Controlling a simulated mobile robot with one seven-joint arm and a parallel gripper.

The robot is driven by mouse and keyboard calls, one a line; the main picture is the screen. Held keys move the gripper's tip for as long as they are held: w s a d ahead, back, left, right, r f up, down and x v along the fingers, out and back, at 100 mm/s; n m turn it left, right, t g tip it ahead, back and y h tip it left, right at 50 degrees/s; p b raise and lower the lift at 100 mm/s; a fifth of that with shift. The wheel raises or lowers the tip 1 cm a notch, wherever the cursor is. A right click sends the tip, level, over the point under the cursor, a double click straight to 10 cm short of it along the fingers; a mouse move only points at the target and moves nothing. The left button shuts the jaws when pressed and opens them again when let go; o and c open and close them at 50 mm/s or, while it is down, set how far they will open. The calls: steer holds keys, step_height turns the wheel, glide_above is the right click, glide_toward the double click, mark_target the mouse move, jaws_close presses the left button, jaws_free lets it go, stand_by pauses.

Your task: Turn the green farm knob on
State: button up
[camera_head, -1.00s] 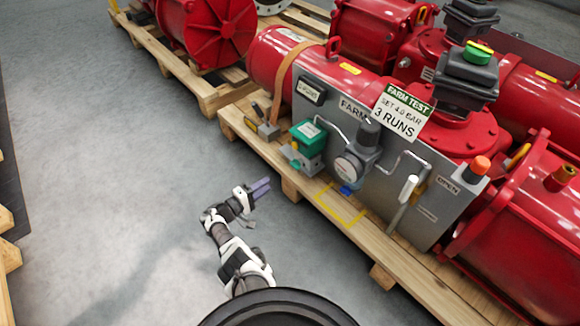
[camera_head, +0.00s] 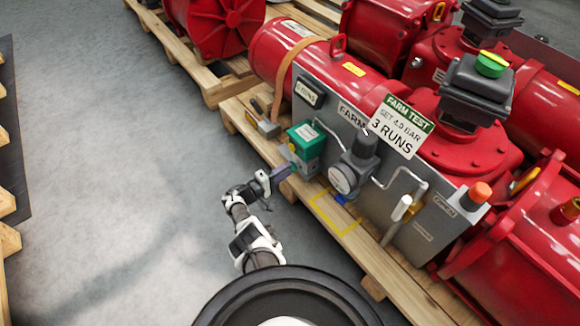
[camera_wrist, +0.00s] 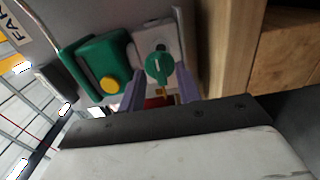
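The green knob (camera_wrist: 158,66) shows in the wrist view, round with a raised grip and a small light mark, on a pale grey block. My gripper (camera_wrist: 161,76) is open, with one purple-grey finger to each side of the knob. I cannot tell whether the fingers touch it. In the head view my gripper (camera_head: 279,174) is at the left end of the panel, just below the green box (camera_head: 307,145). The knob is too small or hidden to make out there. In the wrist view the green box (camera_wrist: 88,60) with a yellow button sits left of the knob.
The grey panel (camera_head: 327,122) carries a gauge (camera_head: 344,178), pipes and a white-handled lever (camera_head: 401,208) to the right. The wooden pallet (camera_head: 338,235) edge lies below it. Red actuators (camera_head: 460,135) stand behind. Bare floor (camera_head: 130,200) is free at the left.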

steer(key=shift+w+d, duration=0.15)
steer(key=shift+d, duration=0.05)
steer(key=shift+c, duration=0.2)
jaws_close()
steer(key=shift+n, duration=8.5)
